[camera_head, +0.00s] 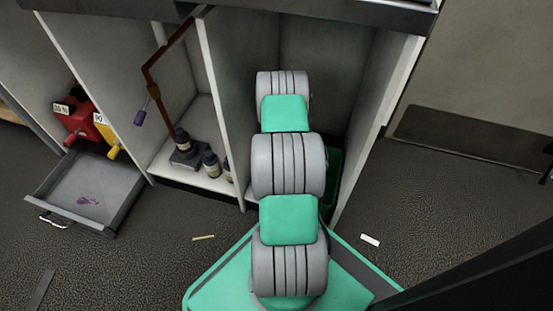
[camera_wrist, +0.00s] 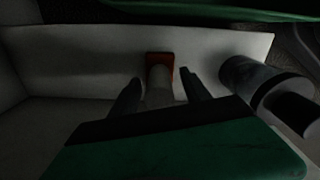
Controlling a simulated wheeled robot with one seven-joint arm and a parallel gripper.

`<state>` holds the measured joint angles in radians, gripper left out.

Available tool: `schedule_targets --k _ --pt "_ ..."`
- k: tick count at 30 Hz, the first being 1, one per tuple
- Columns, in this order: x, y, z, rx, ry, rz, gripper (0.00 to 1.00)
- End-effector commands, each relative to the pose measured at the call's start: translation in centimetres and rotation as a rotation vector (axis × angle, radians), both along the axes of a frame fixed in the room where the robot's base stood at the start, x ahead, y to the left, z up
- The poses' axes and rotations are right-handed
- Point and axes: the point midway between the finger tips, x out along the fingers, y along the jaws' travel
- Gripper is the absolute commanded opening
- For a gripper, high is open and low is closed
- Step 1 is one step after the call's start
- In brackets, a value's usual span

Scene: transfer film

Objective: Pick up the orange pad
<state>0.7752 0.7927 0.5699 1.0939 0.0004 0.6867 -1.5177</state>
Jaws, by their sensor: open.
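A small orange-red piece (camera_wrist: 160,56), likely the orange pad, shows in the wrist view on a pale shelf surface. It is upper middle, beyond and between my fingertips. A pale rounded shape (camera_wrist: 159,76) covers its middle, so only its top and sides show. My gripper (camera_wrist: 160,88) is open, with one dark finger on each side of the pale shape. I cannot tell whether the fingers touch anything. In the head view my arm hides the gripper and the orange pad.
A dark grey cylinder (camera_wrist: 252,80) lies close to the right finger. In the head view, a white divider (camera_head: 222,110) stands left of my arm, and a green bin (camera_head: 334,178) is to the right. An open drawer (camera_head: 85,190) sticks out at left.

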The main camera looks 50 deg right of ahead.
Motion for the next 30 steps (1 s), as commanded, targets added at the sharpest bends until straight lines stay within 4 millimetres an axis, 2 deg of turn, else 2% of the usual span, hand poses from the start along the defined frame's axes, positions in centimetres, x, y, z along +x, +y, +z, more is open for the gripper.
schedule_targets --k 1,7,27,30 --pt "0.09 -0.11 -0.47 -0.002 -0.002 -0.001 0.55" --pt "0.05 -0.12 -0.22 -0.001 -0.001 -0.002 0.54" --pt "0.02 -0.09 -0.23 -0.001 -0.001 -0.002 0.00" --pt "0.02 -0.09 -0.23 -0.001 -0.001 -0.002 0.00"
